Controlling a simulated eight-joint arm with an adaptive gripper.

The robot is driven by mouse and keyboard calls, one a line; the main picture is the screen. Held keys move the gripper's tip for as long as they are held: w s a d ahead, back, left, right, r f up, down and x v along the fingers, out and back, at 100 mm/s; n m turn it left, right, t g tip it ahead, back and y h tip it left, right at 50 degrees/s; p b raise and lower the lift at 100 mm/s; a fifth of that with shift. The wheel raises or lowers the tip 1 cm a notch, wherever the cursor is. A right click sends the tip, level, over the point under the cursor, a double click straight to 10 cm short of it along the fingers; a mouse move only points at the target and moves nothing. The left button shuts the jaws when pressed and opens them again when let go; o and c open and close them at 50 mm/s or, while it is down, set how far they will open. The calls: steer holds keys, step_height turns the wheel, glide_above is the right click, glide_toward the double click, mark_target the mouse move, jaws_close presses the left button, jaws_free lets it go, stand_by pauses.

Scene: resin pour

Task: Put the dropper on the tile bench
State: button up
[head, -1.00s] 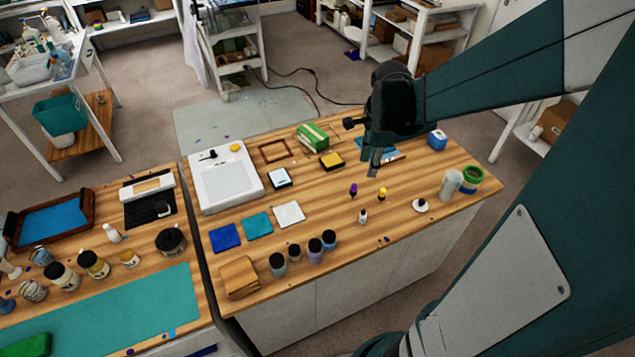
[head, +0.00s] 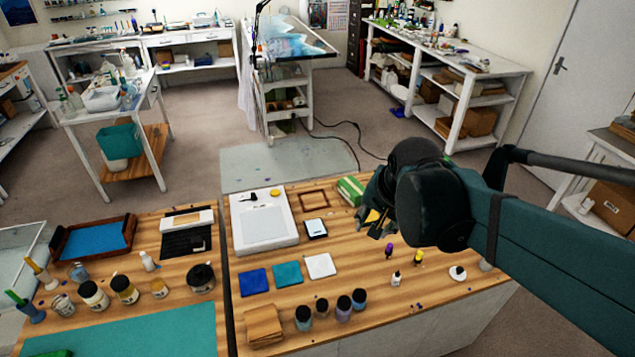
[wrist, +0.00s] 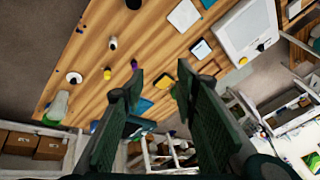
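Several small bottles stand upright on the wood-topped bench (head: 368,288) with coloured tiles: one purple-topped (head: 389,252), one yellow-topped (head: 418,259) and a white one with a dark top (head: 396,279). I cannot tell for sure which is the dropper. The blue tile (head: 254,282), teal tile (head: 288,274) and white tile (head: 320,265) lie flat to their left. My gripper (head: 380,229) is above the bench's right part. In the wrist view my gripper (wrist: 157,88) has its fingers apart with nothing held; the purple-topped bottle (wrist: 134,65) shows near the left fingertip.
A white board (head: 265,222), a small scale (head: 315,229), a wooden frame (head: 314,198) and a green box (head: 350,190) are at the back. Jars (head: 343,308) and a wood block (head: 264,326) line the front. A second bench (head: 150,220) adjoins at left.

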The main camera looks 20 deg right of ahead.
steer(key=s+a+r+n+t, duration=0.2)
steer(key=s+a+n, duration=0.3)
steer(key=a+n, duration=0.3)
steer(key=shift+s+r+n+y, duration=0.35)
steer(key=shift+r+n+y, duration=0.1)
steer(key=shift+n, duration=0.35)
